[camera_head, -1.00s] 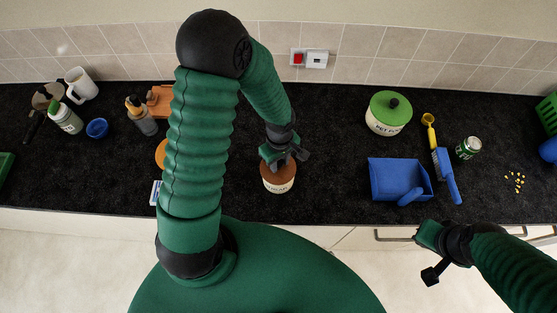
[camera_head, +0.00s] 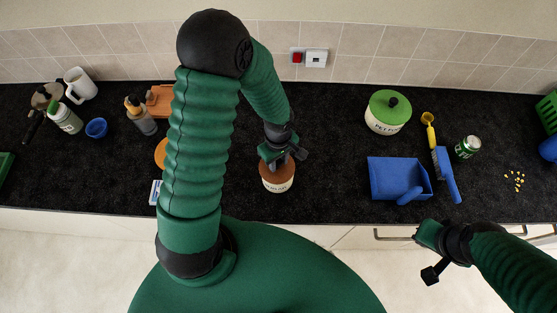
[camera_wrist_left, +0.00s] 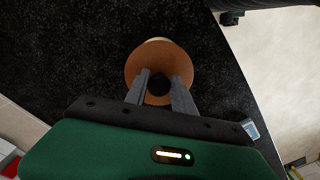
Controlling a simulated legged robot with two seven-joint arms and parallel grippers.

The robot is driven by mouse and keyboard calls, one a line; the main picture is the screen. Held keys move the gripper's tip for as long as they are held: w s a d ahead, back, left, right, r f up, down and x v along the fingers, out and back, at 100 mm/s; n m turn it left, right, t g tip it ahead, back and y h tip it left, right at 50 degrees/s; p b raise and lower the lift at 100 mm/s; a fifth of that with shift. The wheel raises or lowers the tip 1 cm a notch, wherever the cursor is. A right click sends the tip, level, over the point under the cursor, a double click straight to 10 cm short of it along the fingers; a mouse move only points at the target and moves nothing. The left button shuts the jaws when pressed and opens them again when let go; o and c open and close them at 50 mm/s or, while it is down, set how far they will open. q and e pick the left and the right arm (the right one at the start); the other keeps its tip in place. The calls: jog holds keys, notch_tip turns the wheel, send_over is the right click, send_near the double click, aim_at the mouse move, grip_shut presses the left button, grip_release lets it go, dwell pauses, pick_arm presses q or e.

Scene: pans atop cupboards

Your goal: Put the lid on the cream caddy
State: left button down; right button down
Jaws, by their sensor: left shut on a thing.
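The cream caddy (camera_head: 278,185) stands on the dark worktop, mid-picture in the head view, with dark lettering on its front. A round brown lid (camera_head: 286,174) covers its top; whether it sits fully down is not clear. In the left wrist view the lid (camera_wrist_left: 160,57) shows as a brown disc with a dark knob (camera_wrist_left: 158,84), and a sliver of the cream caddy (camera_wrist_left: 157,40) shows past its edge. My left gripper (camera_head: 283,161) is shut on the lid's knob from above. My right gripper (camera_head: 428,254) is in front of the worktop, away from the caddy; its fingers are unclear.
A cream pot with a green lid (camera_head: 389,108) stands right of the caddy. A bottle (camera_head: 140,118) stands left. Worktop around the caddy is mostly clear.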

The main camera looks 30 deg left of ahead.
pick_arm(q)
jog(key=c, duration=1.1)
grip_release()
jog(key=shift+d, duration=0.1)
jog(key=shift+o, duration=0.7)
jog(key=o, duration=0.5)
jog(key=shift+r+p, duration=3)
jog(key=shift+r, duration=0.55)
